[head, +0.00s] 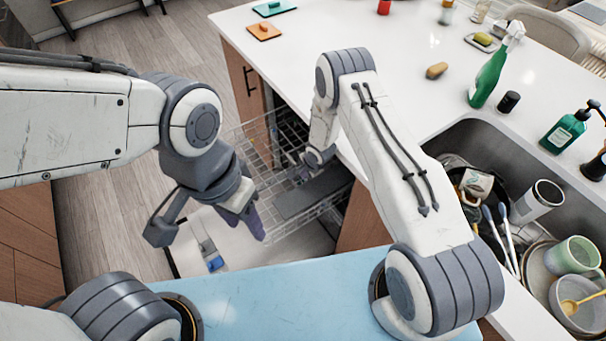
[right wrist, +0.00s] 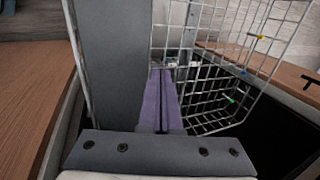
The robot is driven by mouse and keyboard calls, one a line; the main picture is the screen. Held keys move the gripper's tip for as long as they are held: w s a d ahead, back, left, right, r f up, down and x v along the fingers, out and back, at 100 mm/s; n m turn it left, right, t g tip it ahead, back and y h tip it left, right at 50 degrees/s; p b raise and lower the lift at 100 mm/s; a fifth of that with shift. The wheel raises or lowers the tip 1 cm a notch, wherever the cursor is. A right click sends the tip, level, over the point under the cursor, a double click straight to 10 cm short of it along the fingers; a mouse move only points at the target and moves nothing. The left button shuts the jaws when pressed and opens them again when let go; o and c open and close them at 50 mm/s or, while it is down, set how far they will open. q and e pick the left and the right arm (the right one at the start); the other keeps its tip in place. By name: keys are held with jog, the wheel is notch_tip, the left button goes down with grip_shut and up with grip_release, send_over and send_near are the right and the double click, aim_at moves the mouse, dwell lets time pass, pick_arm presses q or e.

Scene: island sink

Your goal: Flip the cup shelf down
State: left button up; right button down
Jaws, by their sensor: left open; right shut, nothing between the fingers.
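The cup shelf (head: 312,194) is a flat dark-grey panel at the near side of the wire dishwasher rack in the head view. In the right wrist view the grey panel (right wrist: 112,60) rises just left of my fingers; its angle and any contact with them are unclear. My right gripper (right wrist: 160,75) is shut and empty, its purple fingers together beside the panel and inside the rack. In the head view its fingertips are hard to make out. My left gripper (head: 248,218) is open and empty, above the open dishwasher door, left of the shelf.
The wire rack (head: 254,143) stands pulled out from under the white counter (head: 300,30). The white dishwasher door (head: 225,240) lies open below. A sink (head: 500,130) full of dishes is at the right. A green spray bottle (head: 488,80) stands on the counter.

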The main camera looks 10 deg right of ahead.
pick_arm(q)
notch_tip(320, 180, up, 2)
jog(key=shift+r+p, duration=0.15)
jog(key=shift+p, duration=0.35)
pick_arm(e)
notch_tip(320, 180, up, 11)
jog(key=shift+f, duration=0.2)
jog(key=shift+w, duration=0.1)
